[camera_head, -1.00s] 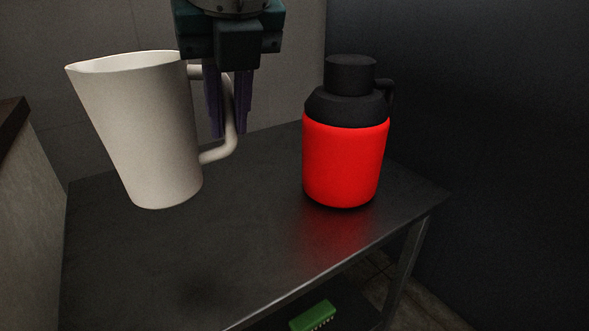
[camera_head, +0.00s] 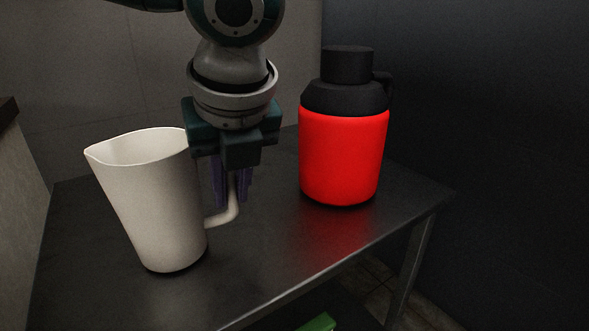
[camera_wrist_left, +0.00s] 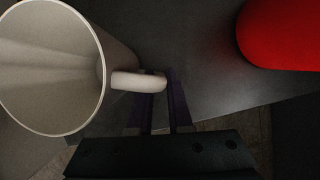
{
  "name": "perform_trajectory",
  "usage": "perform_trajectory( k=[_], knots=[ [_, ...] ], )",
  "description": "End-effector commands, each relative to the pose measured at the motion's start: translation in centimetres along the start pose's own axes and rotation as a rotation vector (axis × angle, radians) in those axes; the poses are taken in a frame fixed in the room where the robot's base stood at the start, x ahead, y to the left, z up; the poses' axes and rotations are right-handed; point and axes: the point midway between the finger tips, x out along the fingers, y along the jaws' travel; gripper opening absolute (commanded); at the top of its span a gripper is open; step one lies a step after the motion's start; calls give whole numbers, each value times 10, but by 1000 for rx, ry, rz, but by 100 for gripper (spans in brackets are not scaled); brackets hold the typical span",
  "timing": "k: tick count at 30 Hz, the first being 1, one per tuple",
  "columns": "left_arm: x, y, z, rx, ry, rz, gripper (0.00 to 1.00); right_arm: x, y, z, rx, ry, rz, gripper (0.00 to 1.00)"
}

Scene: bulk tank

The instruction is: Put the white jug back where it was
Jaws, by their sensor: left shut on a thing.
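The white jug (camera_head: 150,215) is at the left of the dark metal table (camera_head: 270,255) in the head view. It looks nearly upright, with its spout to the left and its handle (camera_head: 232,205) to the right. My left gripper (camera_head: 232,200) points down and is shut on the handle. In the left wrist view the jug (camera_wrist_left: 55,65) shows its open, empty-looking inside, and its handle (camera_wrist_left: 138,82) lies at the purple fingers (camera_wrist_left: 162,105). A dark shadow lies close under the jug's base; I cannot tell whether it touches the table. My right gripper is not in view.
A red container (camera_head: 343,155) with a black top stands on the table right of the jug, apart from it. A green object (camera_head: 318,323) lies below the tabletop. A dark wall or panel (camera_head: 490,130) rises at the right. The front tabletop is clear.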

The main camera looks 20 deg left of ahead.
Motion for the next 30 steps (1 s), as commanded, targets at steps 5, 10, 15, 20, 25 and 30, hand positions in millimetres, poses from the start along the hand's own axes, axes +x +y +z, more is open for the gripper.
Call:
perform_trajectory(
  k=[5, 10, 15, 20, 25, 30],
  knots=[
    [2, 0, -1, 0, 1, 0, 30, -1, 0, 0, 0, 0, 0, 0],
    [2, 0, -1, 0, 1, 1, 48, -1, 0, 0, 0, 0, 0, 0],
    [2, 0, -1, 0, 1, 1, 48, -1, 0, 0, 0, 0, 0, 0],
    [-6, 0, 1, 0, 0, 0, 48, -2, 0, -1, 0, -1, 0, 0],
    [-40, 0, 3, 2, 1, -2, 48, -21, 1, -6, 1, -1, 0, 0],
    [-80, -1, 3, 0, 1, -2, 48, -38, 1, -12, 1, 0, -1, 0]
  ],
)
